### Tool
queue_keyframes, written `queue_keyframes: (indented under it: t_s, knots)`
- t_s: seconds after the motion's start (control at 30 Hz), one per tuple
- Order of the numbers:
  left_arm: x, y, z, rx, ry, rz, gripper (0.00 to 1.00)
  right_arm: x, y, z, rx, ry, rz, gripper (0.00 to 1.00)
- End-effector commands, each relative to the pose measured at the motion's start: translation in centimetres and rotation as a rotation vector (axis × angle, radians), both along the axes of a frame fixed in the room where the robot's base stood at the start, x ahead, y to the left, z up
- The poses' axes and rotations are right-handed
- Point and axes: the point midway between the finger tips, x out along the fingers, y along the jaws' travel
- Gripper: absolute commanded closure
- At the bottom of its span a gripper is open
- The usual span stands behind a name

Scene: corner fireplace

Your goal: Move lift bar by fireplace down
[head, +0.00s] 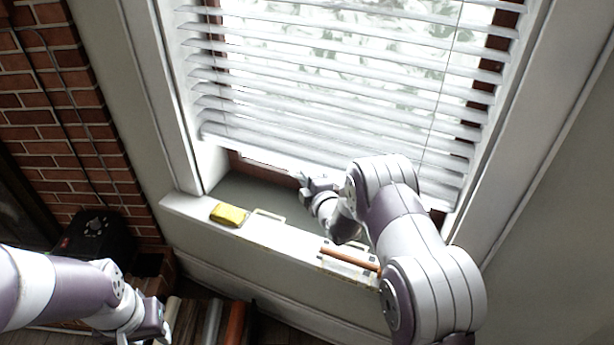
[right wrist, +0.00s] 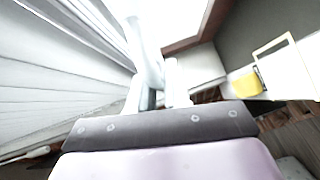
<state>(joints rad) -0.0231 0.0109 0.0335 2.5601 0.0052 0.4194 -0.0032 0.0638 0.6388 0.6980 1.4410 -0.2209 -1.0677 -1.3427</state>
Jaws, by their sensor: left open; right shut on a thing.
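White slatted blinds (head: 330,95) hang in the window, lowered over most of it. Their lift bar, the bottom rail (head: 232,141), runs a little above the sill and slopes down to the right in the head view. My right gripper (head: 304,183) is shut on the lift bar near its middle; the arm hides part of the bar. In the right wrist view the blinds (right wrist: 60,75) fill the left side and the fingers of my right gripper (right wrist: 155,95) are close together at the bar. My left gripper (head: 160,333) is open and empty, low at the left, away from the blinds.
A yellow block (head: 228,215) and an orange stick (head: 350,258) lie on the white windowsill (head: 185,207). A brick fireplace wall (head: 60,130) stands at the left, with a dark box (head: 95,238) below it. Several long objects (head: 210,322) stand near the floor.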

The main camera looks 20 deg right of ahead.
Motion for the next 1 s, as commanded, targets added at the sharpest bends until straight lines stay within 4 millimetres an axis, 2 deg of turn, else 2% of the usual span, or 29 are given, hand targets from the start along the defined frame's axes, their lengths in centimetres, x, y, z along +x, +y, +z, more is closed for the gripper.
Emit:
queue_keyframes:
  t_s: [0.03, 0.1, 0.3, 0.4, 0.6, 0.97, 1.0]
  knots:
    - [0.0, 0.0, -2.8, 0.000, 0.000, 0.000, 0.57, -0.1, 0.1, -3.3, 0.000, 0.008, 0.001, 1.00]
    - [0.0, 0.0, -4.4, 0.000, 0.000, 0.000, 0.57, -0.2, 0.1, -5.0, 0.000, 0.008, 0.001, 1.00]
    - [0.0, 0.0, -7.7, 0.000, 0.000, 0.000, 0.57, -0.2, 0.1, -8.9, 0.000, 0.008, 0.001, 1.00]
    - [0.0, 0.0, -8.6, 0.000, -0.001, 0.000, 0.57, -0.2, 0.1, -10.1, 0.000, 0.008, 0.001, 1.00]
    - [0.0, 0.0, -9.5, 0.000, -0.001, 0.000, 0.57, -0.2, 0.1, -11.1, 0.000, 0.008, 0.001, 1.00]
    - [0.0, 0.0, -9.4, 0.000, -0.001, 0.000, 0.57, -0.2, 0.1, -11.1, 0.000, 0.007, 0.002, 1.00]
    - [0.0, 0.0, -9.4, 0.000, -0.001, 0.000, 0.57, -0.2, 0.1, -11.1, 0.000, 0.007, 0.002, 0.80]
